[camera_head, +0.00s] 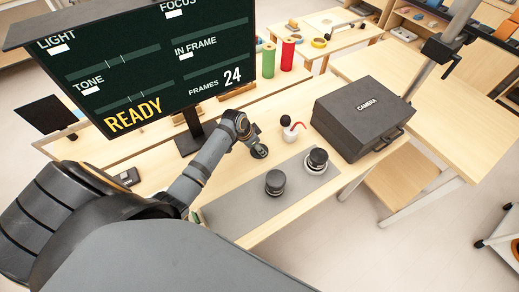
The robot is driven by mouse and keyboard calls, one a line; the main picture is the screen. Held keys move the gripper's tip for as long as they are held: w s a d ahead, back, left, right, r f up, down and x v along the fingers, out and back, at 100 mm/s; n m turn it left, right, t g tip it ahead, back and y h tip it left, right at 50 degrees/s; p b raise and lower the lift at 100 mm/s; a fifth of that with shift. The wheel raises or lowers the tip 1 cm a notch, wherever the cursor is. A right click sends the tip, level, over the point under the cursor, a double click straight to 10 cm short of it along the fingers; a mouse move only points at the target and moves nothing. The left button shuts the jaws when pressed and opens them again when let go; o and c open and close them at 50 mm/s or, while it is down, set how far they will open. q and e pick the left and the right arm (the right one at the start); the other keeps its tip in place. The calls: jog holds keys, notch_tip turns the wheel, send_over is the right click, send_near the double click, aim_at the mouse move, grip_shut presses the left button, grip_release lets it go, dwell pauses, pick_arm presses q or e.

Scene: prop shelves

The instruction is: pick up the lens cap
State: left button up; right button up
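My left arm comes in from the left, and its gripper (256,146) points down at the table just beyond the grey mat. A small dark round thing (261,153), perhaps the lens cap, shows at the fingertips. I cannot tell whether the fingers are around it or above it. Two dark lens-like cylinders stand upright on the grey mat (235,210): one at the middle (275,184) and one farther right (317,160) with a white ring at its base. My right gripper is not in view.
A white bulb with a red nozzle (293,133) stands just right of my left gripper. A dark camera case (350,128) stands farther right. A large monitor (150,62) on a stand rises behind my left arm. The mat's near left part is clear.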

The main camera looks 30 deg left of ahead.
pick_arm(q)
jog(key=shift+c, duration=1)
jog(key=c, duration=0.7)
jog(key=shift+c, duration=0.2)
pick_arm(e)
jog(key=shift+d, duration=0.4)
pick_arm(q)
jog(key=shift+r, duration=0.1)
